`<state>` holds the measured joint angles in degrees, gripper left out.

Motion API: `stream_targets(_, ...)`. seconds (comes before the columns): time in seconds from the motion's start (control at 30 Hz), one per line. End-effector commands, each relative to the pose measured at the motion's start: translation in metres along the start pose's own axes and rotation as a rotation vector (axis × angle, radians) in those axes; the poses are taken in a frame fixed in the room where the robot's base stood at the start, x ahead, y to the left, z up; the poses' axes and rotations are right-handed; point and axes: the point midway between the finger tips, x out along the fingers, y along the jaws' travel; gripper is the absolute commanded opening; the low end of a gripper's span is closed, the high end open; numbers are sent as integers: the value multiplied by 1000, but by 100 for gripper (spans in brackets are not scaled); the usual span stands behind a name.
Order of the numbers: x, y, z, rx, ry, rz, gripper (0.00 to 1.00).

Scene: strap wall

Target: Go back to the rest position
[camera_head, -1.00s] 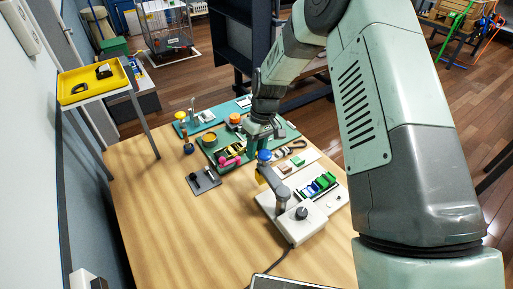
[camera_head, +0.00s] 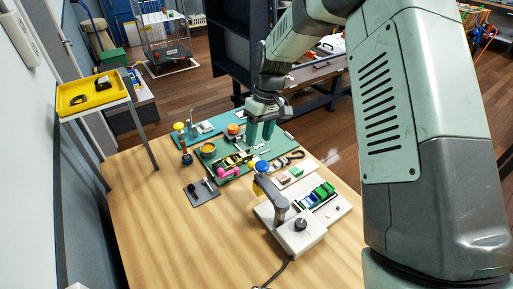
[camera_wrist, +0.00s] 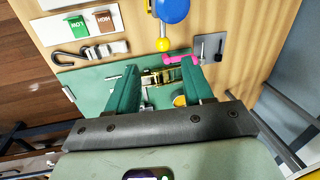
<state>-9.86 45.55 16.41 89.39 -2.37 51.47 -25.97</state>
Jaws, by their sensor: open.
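My gripper (camera_head: 261,138) hangs above the back part of the table, over the green mat (camera_head: 219,174), with its fingers pointing down. In the wrist view my gripper (camera_wrist: 158,75) has its two green fingers wide apart with nothing held between them. A brass-coloured buckle piece (camera_wrist: 172,75) lies on the mat below the fingers, apart from them. A pink piece (camera_wrist: 179,60) lies beside it. My upper arm fills the right of the head view.
A yellow tray (camera_head: 72,108) on a stand is at the left. The table's front left is clear.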

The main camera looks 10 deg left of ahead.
Motion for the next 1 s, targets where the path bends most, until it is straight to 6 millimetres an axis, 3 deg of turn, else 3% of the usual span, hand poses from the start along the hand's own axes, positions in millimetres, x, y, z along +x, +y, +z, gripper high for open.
stream_targets(0.2,-17,0,0,0,1,1,51)
stream_targets(0.67,-20,0,1,3,2,4,51)
stream_targets(0.77,-38,0,8,20,13,26,51)
stream_targets(0.87,-73,0,26,61,35,74,51)
stream_targets(1.0,-133,-8,67,152,83,158,51)
